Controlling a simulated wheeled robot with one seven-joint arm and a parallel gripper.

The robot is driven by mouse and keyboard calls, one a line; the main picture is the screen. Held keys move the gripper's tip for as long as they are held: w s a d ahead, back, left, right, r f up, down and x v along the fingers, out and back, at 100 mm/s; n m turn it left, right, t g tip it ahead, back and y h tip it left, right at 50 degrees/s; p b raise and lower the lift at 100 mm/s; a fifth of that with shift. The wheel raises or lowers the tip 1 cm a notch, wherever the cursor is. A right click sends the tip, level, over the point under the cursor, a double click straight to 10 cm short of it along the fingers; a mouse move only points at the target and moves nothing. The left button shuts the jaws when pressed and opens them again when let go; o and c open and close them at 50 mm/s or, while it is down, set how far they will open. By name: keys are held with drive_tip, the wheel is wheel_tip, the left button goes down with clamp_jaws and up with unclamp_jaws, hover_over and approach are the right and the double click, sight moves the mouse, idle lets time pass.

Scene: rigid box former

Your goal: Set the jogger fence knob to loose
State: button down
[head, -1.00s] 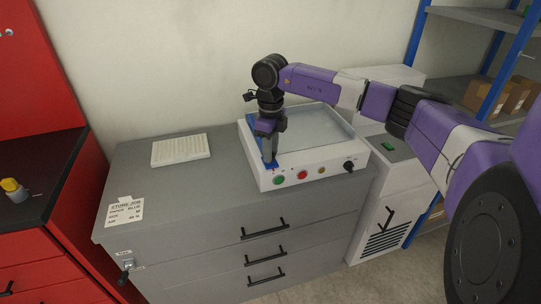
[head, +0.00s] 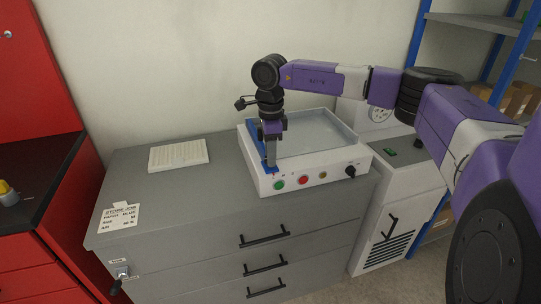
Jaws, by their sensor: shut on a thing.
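The jogger is a white box (head: 315,178) with a shallow open tray on top, standing on the grey cabinet. Its blue fence (head: 253,143) runs along the tray's left side.
A white ribbed pad (head: 178,155) and a job card (head: 120,217) lie left on the cabinet. A blue-framed shelf stands right.

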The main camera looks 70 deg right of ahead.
drive_tip(key=shift+r, duration=0.1)
drive_tip(key=c, duration=1.1)
unclamp_jaws()
drive_tip(key=shift+o, duration=0.2)
